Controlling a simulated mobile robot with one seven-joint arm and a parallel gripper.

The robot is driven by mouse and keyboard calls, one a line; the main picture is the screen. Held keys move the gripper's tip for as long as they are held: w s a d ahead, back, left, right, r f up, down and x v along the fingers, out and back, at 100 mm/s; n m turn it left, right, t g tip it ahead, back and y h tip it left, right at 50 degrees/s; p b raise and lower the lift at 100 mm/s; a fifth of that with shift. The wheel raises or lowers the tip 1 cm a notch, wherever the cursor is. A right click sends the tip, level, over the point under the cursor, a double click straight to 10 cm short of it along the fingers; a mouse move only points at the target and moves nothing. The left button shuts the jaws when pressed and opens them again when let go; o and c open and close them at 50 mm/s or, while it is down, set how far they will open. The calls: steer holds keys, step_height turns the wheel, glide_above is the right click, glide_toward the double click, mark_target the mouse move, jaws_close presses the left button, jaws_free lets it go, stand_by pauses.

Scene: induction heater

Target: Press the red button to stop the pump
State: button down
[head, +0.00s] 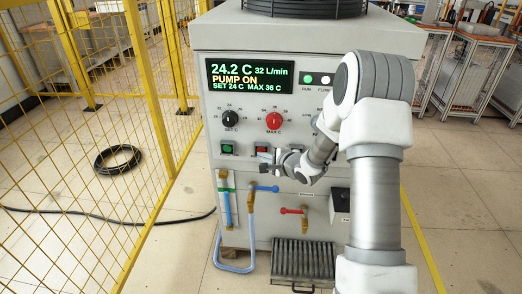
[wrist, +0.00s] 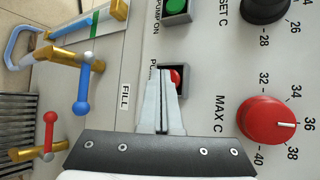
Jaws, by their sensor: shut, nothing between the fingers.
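The red button (head: 261,150) sits in a square dark frame on the front panel, right of the green button (head: 227,149). In the wrist view the red button (wrist: 174,77) shows just past my fingertips, partly covered by them. My gripper (head: 266,161) is shut and empty, its tips in front of the lower part of the red button's frame. In the wrist view my gripper (wrist: 164,72) overlaps the button's edge; I cannot tell whether it touches. The display (head: 247,76) reads PUMP ON, 24.2 C and 32 L/min.
Above the buttons are a black SET C knob (head: 230,119) and a red MAX C knob (head: 274,121). Below are a blue-handled valve (head: 266,188) and a red-handled valve (head: 293,211). A yellow mesh fence (head: 95,110) stands at left.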

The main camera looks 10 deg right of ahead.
steer(key=shift+w+d+p, duration=0.2)
steer(key=shift+w+p, duration=0.2)
steer(key=shift+w, duration=0.05)
stand_by(0.7)
stand_by(0.4)
steer(key=shift+s+a, duration=0.3)
steer(key=shift+s, duration=0.55)
steer(key=shift+s+a+p, duration=0.1)
steer(key=shift+s+a, duration=0.15)
steer(key=shift+s, duration=0.55)
steer(key=shift+s+a+p, duration=0.1)
steer(key=shift+s+a, duration=0.15)
steer(key=shift+s, duration=0.55)
steer(key=shift+s+a+p, duration=0.1)
steer(key=shift+s+a, duration=0.15)
steer(key=shift+s, duration=0.55)
steer(key=s+a, duration=0.3)
steer(key=s, duration=0.7)
steer(key=shift+s+a, duration=0.2)
